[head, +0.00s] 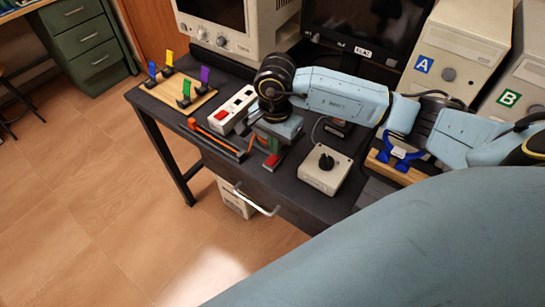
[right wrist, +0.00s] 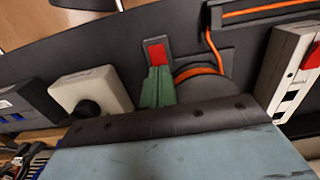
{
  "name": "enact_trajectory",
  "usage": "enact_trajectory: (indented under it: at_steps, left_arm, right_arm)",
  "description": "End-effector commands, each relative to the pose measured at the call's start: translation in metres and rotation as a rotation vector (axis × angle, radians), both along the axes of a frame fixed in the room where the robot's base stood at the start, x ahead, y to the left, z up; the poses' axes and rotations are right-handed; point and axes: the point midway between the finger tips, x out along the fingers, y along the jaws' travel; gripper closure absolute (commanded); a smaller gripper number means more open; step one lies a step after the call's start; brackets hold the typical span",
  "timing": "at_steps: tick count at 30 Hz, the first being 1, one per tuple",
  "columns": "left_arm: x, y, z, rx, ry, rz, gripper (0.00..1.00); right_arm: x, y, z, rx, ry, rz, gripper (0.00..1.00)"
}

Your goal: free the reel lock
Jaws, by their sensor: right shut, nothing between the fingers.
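A dark reel (right wrist: 203,88) with orange cord around it sits on the dark table in the right wrist view. A red tab (right wrist: 158,53) shows beside the reel; it seems to be the reel lock. The tab also shows in the head view (head: 271,162). My right gripper (head: 274,149) points down over the table there. Its green fingers, also in the right wrist view (right wrist: 157,76), are shut with nothing between them. Their tips are at the near end of the red tab; I cannot tell whether they touch it. The gripper body hides part of the reel. My left gripper is not in view.
A grey box with a black knob (head: 320,179) stands right of the gripper. A white strip with a red switch (head: 236,106) and an orange cord in a channel (head: 215,139) lie left. A wooden board with coloured clips (head: 180,98) is further left. Monitors stand behind.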

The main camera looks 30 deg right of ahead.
Motion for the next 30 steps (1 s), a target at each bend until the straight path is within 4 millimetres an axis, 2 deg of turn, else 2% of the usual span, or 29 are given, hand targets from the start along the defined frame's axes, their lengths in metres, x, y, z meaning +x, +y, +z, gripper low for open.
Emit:
enact_trajectory:
  at_steps: [13, 30]
  left_arm:
    - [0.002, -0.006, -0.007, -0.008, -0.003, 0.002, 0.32]
    - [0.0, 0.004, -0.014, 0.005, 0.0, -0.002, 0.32]
  right_arm:
    - [0.0, 0.0, -0.008, 0.0, 0.0, 0.0, 1.0]
    - [0.0, 0.0, -0.016, 0.0, 0.001, 0.0, 1.0]
